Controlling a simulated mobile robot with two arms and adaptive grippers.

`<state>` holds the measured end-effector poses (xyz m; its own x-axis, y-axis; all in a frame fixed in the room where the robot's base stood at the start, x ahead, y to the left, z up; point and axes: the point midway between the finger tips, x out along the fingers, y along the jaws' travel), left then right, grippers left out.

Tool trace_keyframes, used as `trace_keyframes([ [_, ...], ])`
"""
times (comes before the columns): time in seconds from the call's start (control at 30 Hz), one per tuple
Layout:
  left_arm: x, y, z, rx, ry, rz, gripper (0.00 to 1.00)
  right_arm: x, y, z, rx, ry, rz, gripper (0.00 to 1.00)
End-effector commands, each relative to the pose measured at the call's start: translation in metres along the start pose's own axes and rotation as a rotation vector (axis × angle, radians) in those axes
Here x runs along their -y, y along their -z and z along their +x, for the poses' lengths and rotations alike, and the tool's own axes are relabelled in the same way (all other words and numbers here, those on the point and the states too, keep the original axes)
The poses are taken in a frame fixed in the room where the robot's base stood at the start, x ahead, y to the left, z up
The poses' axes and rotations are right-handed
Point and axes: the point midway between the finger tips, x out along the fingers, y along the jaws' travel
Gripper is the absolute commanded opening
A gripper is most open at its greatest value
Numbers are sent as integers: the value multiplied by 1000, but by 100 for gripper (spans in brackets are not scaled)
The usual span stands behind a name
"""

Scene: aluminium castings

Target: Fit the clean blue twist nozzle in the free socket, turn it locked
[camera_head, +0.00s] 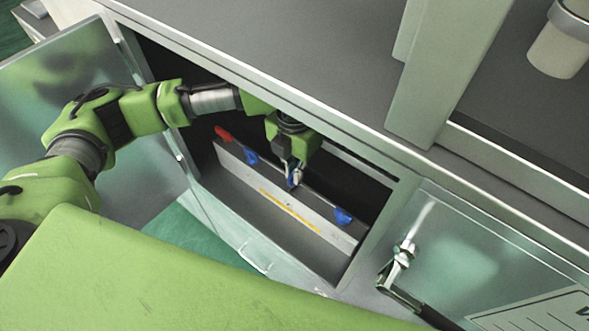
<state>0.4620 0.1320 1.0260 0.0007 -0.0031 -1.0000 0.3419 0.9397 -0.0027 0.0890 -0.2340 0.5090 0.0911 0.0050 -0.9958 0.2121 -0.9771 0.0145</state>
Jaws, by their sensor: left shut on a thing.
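My left gripper (294,176) reaches into an open cabinet and points down. It is shut on a small blue nozzle (291,183), mostly hidden by the fingers. The held nozzle is at a pale rail (276,195) with a dark upper edge. I cannot tell whether it is seated in a socket or just above one. Another blue nozzle (250,157) sits on the rail to the left, and one more blue nozzle (343,216) sits to the right. A red piece (223,134) is at the rail's far left end. My right gripper is not in view.
The cabinet's frame and top edge lie close around my left arm. A left door (62,75) stands open beside the arm. A right panel (475,250) has a metal handle (402,255). A yellow strip (289,211) runs along the rail's face.

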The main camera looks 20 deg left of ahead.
Motion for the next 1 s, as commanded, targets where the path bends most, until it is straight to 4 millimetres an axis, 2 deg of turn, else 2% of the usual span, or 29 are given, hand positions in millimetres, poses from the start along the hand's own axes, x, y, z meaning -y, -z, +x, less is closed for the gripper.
trace_keyframes([
  [1.0, 0, 0, 24, 0, 0, 0, 0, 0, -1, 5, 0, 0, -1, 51],
])
